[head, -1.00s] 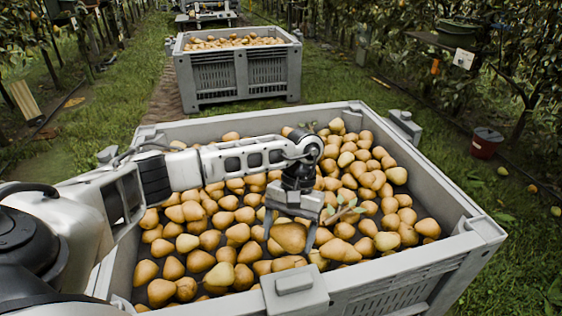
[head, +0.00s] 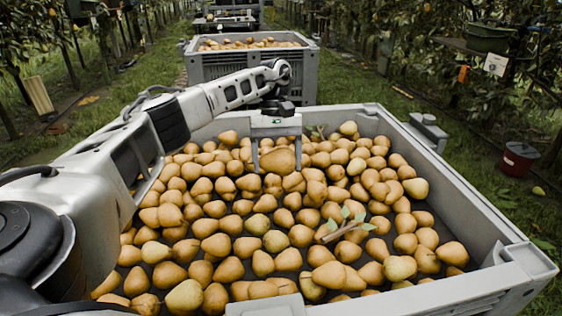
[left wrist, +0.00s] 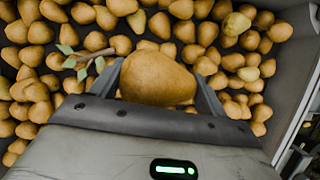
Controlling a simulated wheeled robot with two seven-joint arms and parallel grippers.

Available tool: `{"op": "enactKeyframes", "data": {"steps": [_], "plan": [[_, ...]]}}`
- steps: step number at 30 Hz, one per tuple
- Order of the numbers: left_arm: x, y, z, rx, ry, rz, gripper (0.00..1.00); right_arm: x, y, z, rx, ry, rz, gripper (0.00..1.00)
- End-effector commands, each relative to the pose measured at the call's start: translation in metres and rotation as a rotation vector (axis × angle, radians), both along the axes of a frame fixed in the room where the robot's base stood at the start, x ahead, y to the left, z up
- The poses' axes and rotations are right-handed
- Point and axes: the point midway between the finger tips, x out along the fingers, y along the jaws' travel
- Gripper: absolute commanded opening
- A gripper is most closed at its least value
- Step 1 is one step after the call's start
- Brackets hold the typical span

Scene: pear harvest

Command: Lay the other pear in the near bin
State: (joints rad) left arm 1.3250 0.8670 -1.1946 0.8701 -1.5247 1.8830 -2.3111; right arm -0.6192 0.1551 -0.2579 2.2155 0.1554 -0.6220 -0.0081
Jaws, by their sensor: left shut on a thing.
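My left gripper (head: 277,155) is shut on a large brown-yellow pear (head: 279,160) above the back part of the near bin (head: 480,215). In the left wrist view the held pear (left wrist: 157,78) sits between the two fingers (left wrist: 158,88), with many pears behind it. The near bin is a grey crate holding many yellow-brown pears in a loose layer. Whether the held pear touches the pears below cannot be told. My right gripper is not in view.
A leafy twig (head: 345,228) lies on the pears, and also shows in the left wrist view (left wrist: 88,58). A second grey bin (head: 300,65) with pears stands behind. A red bucket (head: 517,159) stands on the grass at right. Trees line both sides.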

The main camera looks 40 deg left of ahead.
Motion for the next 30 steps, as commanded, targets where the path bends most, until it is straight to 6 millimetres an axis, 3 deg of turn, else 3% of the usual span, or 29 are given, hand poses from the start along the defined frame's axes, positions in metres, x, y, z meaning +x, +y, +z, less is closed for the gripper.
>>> {"op": "enactKeyframes", "data": {"steps": [5, 9, 18, 30], "plan": [[0.000, 0.000, -0.023, 0.000, 0.001, -0.001, 0.47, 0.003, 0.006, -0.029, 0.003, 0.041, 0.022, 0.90], [0.000, 0.000, -0.054, 0.000, 0.003, -0.001, 0.47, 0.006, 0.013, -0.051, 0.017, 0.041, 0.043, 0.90], [0.000, 0.000, -0.092, 0.000, 0.000, -0.001, 0.47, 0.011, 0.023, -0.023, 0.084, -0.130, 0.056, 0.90], [0.000, -0.001, -0.092, 0.000, 0.000, -0.001, 0.47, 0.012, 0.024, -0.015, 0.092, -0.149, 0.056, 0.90]]}}
